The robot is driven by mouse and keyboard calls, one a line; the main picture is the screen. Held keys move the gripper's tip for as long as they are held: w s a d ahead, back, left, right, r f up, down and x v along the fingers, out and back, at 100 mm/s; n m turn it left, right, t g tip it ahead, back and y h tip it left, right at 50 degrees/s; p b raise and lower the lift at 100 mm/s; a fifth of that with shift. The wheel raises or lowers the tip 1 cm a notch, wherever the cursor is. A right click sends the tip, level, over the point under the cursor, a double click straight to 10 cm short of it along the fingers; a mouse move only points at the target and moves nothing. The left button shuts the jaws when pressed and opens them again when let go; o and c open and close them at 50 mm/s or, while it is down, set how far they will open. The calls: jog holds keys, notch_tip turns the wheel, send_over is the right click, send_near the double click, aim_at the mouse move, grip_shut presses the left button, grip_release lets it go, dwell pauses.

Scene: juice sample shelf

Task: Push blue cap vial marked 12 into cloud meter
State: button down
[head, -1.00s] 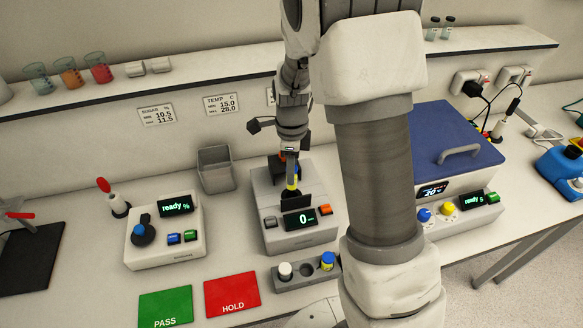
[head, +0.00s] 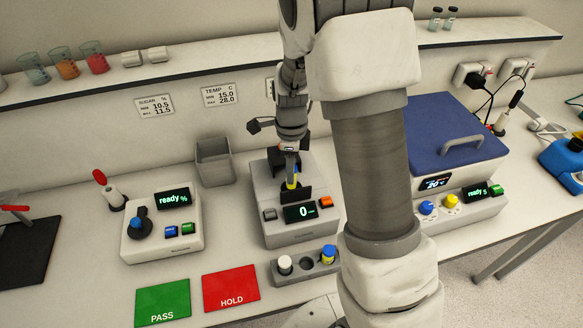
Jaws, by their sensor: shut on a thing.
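The cloud meter (head: 275,230) is the grey box in the middle of the bench, with a lit display reading 0. My gripper (head: 293,172) points down over the top of the meter, shut on a vial (head: 291,182) that shows as a small yellow patch with a bit of blue above it. The vial is upright, just behind the meter's dark raised flap. Its lower end is hidden, so I cannot tell how deep it sits. Its number is too small to read.
A grey rack (head: 307,270) in front of the meter holds a white-capped vial (head: 285,264) and a blue-capped vial (head: 328,253). The ready % instrument (head: 160,240) stands left, a grey bin (head: 214,162) behind. A blue-lidded bath (head: 450,135) stands right. Green PASS (head: 163,301) and red HOLD (head: 231,287) mats lie in front.

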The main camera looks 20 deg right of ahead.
jog(key=shift+f+b, duration=1.5)
jog(key=shift+f, duration=0.85)
dwell(0.3)
jog(key=shift+c, duration=2.3)
grip_release()
jog(key=shift+r, duration=0.15)
notch_tip(320, 180, up, 17)
jog(key=s+r+n+t, duration=0.2)
jog(key=s+r+n, duration=0.1)
jog(key=s+n, duration=0.7)
jog(key=s+r+n+t, duration=0.3)
jog(key=s+r+n, duration=0.1)
jog(key=s+n, duration=0.6)
jog(key=shift+s+r+n+t, duration=0.2)
jog(key=shift+s+n+t, duration=0.1)
jog(key=shift+n, duration=0.8)
